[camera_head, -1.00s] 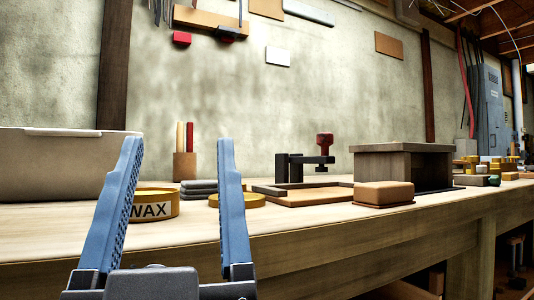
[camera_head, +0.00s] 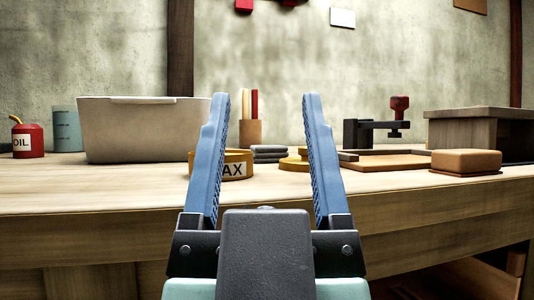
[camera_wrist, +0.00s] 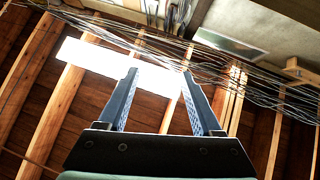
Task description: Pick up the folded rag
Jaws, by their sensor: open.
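The folded rag (camera_head: 269,153) is a small grey stack of folded layers lying on the workbench (camera_head: 110,188). In the head view it shows between my gripper's fingers, behind them on the bench. My gripper (camera_head: 264,98) is open and empty, with its two blue fingers pointing up in front of the bench. In the wrist view my gripper (camera_wrist: 160,74) also shows open, with only the ceiling beyond it and no rag in sight.
A yellow wax tin (camera_head: 236,164) stands left of the rag and a yellow round lid (camera_head: 294,163) right of it. A wooden holder (camera_head: 250,133) with sticks is behind. A pale bin (camera_head: 140,130), a red oil can (camera_head: 28,140) and a brown block (camera_head: 466,161) stand farther out.

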